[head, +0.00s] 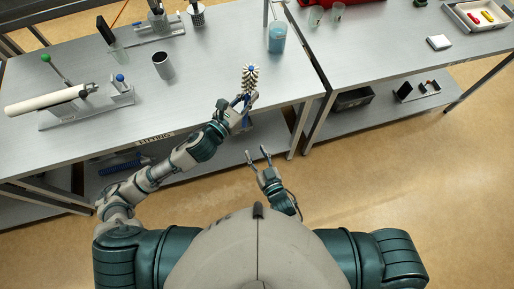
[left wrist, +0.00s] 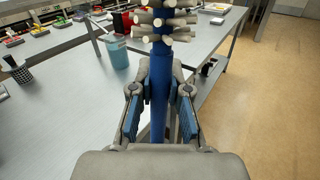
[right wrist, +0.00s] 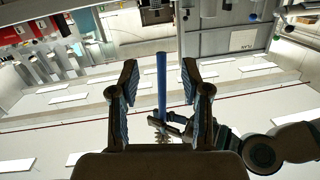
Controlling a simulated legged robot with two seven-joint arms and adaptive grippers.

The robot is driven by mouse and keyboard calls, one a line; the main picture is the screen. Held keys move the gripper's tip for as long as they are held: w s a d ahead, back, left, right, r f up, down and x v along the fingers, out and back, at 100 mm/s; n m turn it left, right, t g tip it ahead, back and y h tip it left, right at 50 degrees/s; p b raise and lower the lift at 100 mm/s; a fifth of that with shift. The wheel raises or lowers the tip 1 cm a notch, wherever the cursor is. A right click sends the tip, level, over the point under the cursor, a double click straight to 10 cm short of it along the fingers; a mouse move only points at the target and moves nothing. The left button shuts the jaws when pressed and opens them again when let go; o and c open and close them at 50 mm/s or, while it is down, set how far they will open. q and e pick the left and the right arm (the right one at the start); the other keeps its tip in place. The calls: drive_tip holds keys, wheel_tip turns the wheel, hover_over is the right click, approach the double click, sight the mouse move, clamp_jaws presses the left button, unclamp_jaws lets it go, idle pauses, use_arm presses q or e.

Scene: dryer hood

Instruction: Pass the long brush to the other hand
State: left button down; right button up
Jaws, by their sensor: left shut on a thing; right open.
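The long brush (head: 250,76) has pale bristles with a blue tip and a blue handle. My left gripper (head: 240,107) is shut on its handle near the bench's front edge, bristle end up. In the left wrist view the blue handle (left wrist: 159,95) stands between the pads of my left gripper (left wrist: 160,110), with the bristles above. My right gripper (head: 262,155) is open and empty, lower and a little to the right, apart from the brush. In the right wrist view the handle (right wrist: 161,85) shows beyond the open fingers of my right gripper (right wrist: 160,90).
A beaker of blue liquid (head: 277,37) stands just beyond the brush on the bench (head: 200,80). A metal cup (head: 163,65) and a stand with a pale roll (head: 45,101) are to the left. A lower shelf (head: 260,140) runs below. The floor in front is clear.

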drive_tip(key=t, duration=0.1)
approach(244, 123)
drive_tip(key=x, duration=1.1)
drive_tip(key=shift+d, duration=0.1)
clamp_jaws()
use_arm(q)
drive_tip(key=c, duration=1.1)
unclamp_jaws()
use_arm(e)
drive_tip(key=shift+r, duration=0.1)
use_arm(q)
drive_tip(key=shift+o, duration=0.2)
